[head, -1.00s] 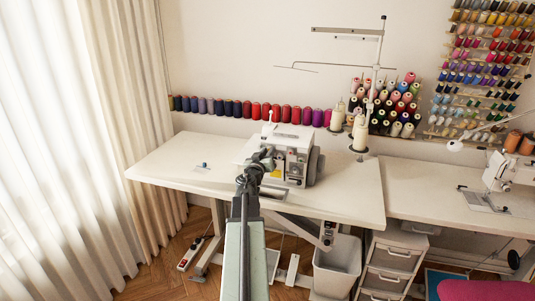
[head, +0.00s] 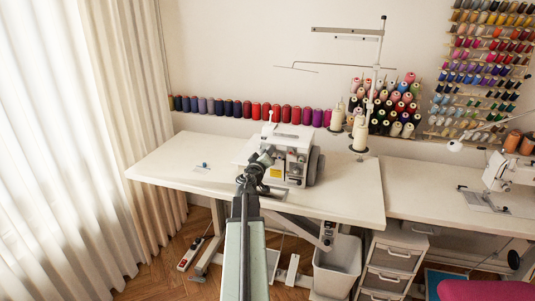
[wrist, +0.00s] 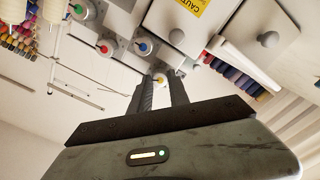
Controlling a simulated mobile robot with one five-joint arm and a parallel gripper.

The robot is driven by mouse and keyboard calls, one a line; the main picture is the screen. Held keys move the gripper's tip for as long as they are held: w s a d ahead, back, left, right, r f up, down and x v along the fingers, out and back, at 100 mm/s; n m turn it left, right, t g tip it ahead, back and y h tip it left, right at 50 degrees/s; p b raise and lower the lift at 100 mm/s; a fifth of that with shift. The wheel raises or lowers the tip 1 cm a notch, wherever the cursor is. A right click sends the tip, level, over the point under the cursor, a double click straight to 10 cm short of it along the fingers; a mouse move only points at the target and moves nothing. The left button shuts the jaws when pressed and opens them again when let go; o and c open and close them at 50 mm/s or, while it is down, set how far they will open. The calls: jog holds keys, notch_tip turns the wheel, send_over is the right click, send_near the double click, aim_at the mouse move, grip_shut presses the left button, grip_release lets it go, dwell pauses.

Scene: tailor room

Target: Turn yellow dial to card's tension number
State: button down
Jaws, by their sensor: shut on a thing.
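The white sewing machine (head: 298,145) stands on the left table. In the wrist view, the yellow dial (wrist: 160,78) sits at the fingertips of my gripper (wrist: 161,86), which is shut on it. The fingers partly cover the dial, and its numbers and pointer are too small to read. My gripper (head: 265,158) is at the machine's front left in the head view, where the dial is hidden. A small pale flat piece with a dark knob (head: 203,166) lies on the table at left; I cannot tell if it is the card.
Red (wrist: 105,48), green (wrist: 143,47) and blue (wrist: 80,10) dials sit close to the yellow one. A yellow caution label (wrist: 193,5) is on the machine. Thread cones (head: 336,120) stand behind it. The table's left part (head: 165,163) is mostly clear.

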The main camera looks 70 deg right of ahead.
dwell(0.4)
jog(key=c, duration=1.2)
grip_release()
jog(key=shift+c, duration=0.2)
jog(key=a, duration=0.7)
jog(key=shift+s+a, duration=0.2)
jog(key=shift+a, duration=0.2)
